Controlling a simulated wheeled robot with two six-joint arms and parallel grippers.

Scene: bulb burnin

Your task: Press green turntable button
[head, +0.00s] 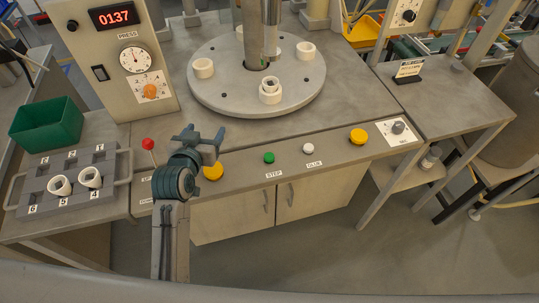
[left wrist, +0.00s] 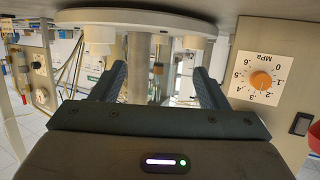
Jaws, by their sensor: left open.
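The green button (head: 269,157) sits on the front panel of the bench, above a small label that seems to read STEP. The round grey turntable (head: 225,93) lies behind it, with several white cups on it. My left gripper (head: 204,136) is over the front panel, left of the green button and apart from it. It is open and empty. In the left wrist view the open fingers (left wrist: 158,82) frame the turntable's post, and the scene appears upside down; the green button does not show there. My right gripper is not in view.
On the panel are a yellow button (head: 213,171) close to my left gripper, a white button (head: 308,148), another yellow button (head: 358,136) and a red-knobbed lever (head: 148,144). A press box (head: 117,60) with gauge stands behind left. A green bin (head: 47,124) stands far left.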

